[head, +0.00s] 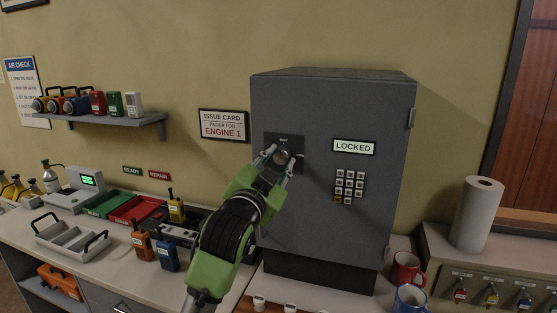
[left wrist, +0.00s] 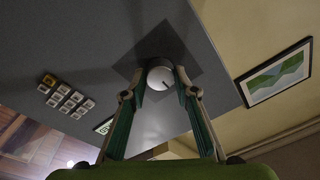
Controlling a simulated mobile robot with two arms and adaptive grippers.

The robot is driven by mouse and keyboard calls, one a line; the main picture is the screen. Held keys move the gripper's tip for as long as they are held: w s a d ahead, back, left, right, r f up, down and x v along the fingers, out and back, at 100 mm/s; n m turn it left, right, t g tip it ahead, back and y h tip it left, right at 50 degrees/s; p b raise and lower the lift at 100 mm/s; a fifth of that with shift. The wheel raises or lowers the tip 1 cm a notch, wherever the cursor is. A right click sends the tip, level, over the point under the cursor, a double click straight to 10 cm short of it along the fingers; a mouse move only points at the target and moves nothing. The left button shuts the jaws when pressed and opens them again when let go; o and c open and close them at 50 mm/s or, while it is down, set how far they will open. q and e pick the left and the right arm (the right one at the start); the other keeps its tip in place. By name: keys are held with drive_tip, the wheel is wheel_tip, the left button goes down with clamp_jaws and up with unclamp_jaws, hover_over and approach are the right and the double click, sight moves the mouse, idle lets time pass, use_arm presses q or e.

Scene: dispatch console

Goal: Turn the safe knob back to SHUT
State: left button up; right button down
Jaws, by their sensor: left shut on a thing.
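The grey safe (head: 330,215) stands on the counter with a label reading LOCKED (head: 354,147) and a keypad (head: 349,186) on its door. The safe knob (head: 283,156) is a round silver dial on a dark square plate at the door's upper left. My left gripper (head: 277,160) is at the knob, its fingers on either side of it. In the left wrist view the knob (left wrist: 160,76) sits between the two fingertips, which are shut on it. A dark mark shows on the knob's face there. The small print above the knob is hard to read. My right gripper is not in view.
Handheld radios (head: 167,250), a grey carrier tray (head: 72,238) and green and red trays cover the counter at left. Red and blue mugs (head: 406,271) stand right of the safe. A paper towel roll (head: 477,213) stands at far right.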

use_arm(q)
drive_tip(key=shift+f, duration=0.15)
idle(0.3)
drive_tip(key=o, duration=1.1)
drive_tip(key=v, duration=1.2)
